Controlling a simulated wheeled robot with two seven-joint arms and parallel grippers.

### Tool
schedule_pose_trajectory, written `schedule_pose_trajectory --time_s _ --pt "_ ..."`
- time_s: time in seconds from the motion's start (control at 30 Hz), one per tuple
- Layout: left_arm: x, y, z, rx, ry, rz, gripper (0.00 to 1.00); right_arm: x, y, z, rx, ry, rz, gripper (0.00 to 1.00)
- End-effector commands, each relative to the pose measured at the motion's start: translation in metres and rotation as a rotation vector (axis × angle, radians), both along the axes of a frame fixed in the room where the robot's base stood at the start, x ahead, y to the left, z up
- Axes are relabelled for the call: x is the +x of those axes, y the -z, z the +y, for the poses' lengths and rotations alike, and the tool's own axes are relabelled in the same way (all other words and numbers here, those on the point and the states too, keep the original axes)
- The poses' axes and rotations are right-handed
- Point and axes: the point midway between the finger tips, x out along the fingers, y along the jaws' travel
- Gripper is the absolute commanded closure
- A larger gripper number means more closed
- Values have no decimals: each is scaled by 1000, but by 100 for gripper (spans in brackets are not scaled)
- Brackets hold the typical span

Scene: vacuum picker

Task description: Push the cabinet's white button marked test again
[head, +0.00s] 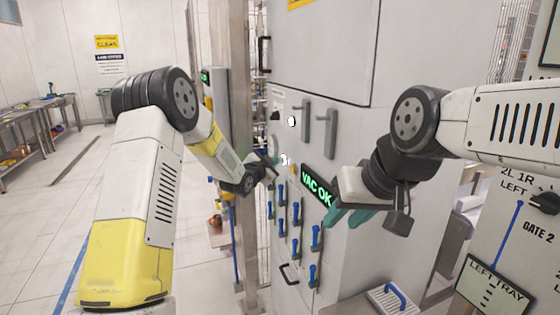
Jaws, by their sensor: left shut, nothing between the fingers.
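The grey cabinet (345,130) stands in the middle of the head view. A round white knob or button (291,121) shows on its front. A smaller white spot (284,160), perhaps a white button, shows lower down, right by my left fingertips. No test marking is legible on either. My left gripper (272,169) is shut and empty, with its tips close to the cabinet front; I cannot tell whether they touch it. My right gripper (349,216) has teal fingers spread apart and empty, in front of the cabinet and beside the VAC OK display (317,184).
Several blue-handled levers (296,213) line the cabinet front below the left gripper. Grey handles (331,125) stick out above. A panel with a left tray sign (493,284) stands at the right. A blue-handled tray (395,299) sits low. Open floor lies at the left.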

Motion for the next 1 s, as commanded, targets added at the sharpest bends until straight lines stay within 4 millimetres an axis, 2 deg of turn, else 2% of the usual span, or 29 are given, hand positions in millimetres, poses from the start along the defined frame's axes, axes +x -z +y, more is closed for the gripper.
schedule_pose_trajectory --time_s 0.57,1.0 --pt "0 0 0 0 0 0 100 0 0 0 0 0 0 66" --pt "2 -1 -10 0 2 -1 100 0 0 0 0 0 0 66"
